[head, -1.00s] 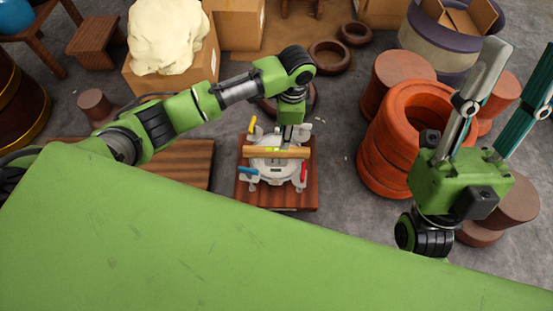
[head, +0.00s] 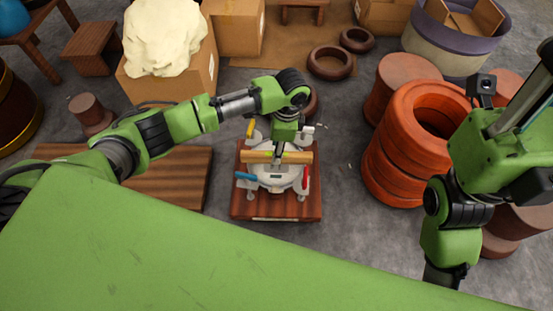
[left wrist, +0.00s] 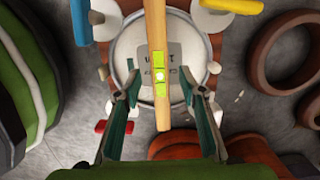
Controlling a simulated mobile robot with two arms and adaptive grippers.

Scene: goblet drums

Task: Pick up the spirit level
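The spirit level (head: 264,157) is a long yellow-tan bar with bright green vials. It lies across a round whitish device on a brown wooden board. In the left wrist view the level (left wrist: 158,125) runs up and down the picture, between my fingers. My left gripper (head: 281,150) is over the middle of the level, pointing down. In its wrist view the left gripper (left wrist: 158,88) is open, with one finger on each side of the bar and visible gaps. My right gripper (head: 530,85) is at the right edge, partly cut off, away from the level.
The whitish device (head: 276,181) has blue, red and yellow handles around it. An orange-red ringed stack (head: 393,165) stands to the right. A large green surface (head: 200,255) fills the foreground. Dark rings (head: 331,63) lie on the floor behind. Grey floor is clear between board and stack.

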